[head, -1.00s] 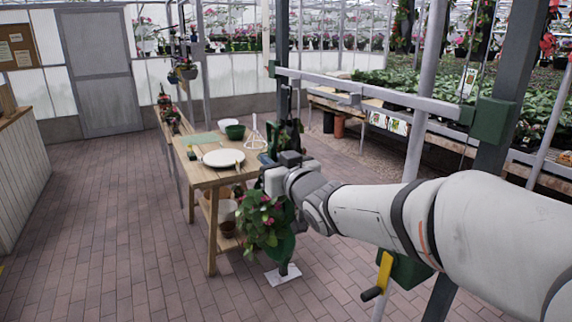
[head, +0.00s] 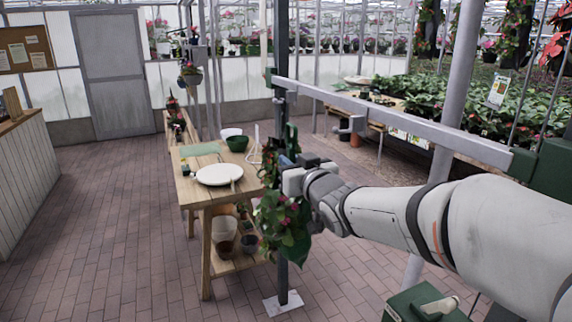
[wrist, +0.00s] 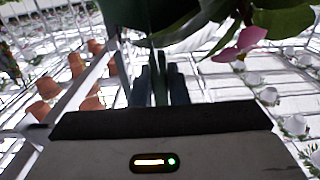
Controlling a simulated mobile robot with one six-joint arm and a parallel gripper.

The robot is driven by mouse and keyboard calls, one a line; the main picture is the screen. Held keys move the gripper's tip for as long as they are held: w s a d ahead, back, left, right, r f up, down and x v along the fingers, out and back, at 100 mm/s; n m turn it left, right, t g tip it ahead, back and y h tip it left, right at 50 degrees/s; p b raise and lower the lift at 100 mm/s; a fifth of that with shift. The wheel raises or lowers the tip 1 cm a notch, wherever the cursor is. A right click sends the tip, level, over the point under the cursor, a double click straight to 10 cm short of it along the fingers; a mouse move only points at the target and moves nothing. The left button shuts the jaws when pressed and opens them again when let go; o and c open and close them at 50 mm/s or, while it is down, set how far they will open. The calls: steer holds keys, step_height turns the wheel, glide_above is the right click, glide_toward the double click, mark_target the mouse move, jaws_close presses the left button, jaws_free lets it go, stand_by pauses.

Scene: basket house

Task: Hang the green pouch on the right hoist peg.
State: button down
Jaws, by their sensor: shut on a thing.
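The green pouch (head: 293,244) holds leafy plants with pink flowers and hangs upright below my gripper (head: 284,162). The gripper is shut on its upper part, which my wrist hides in the head view. In the wrist view the dark fingers (wrist: 160,80) are close together, with the pouch's dark green edge (wrist: 150,14) and a pink flower just above them. The pouch hangs in front of the dark upright post. The pale hoist bar (head: 420,122) runs above my arm.
A green winch box (head: 408,302) with a crank is below my arm. Brick floor at left is clear. Plant benches stand behind the bar.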

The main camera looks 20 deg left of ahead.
steer(key=shift+w+d+r+p, duration=0.35)
steer(key=shift+w+d+p, duration=0.3)
steer(key=shift+d+p, duration=0.1)
steer(key=w+d+p, duration=0.4)
steer(key=shift+w+f, duration=0.3)
steer(key=shift+w, duration=0.05)
steer(key=shift+d, duration=0.3)
stand_by(0.5)
steer(key=shift+w+d, duration=0.1)
steer(key=shift+w, duration=0.05)
steer(key=shift+w+d, duration=0.95)
steer(key=shift+w, duration=0.15)
steer(key=shift+w+d+p, duration=0.45)
steer(key=shift+w+d, duration=0.05)
steer(key=shift+w, duration=0.05)
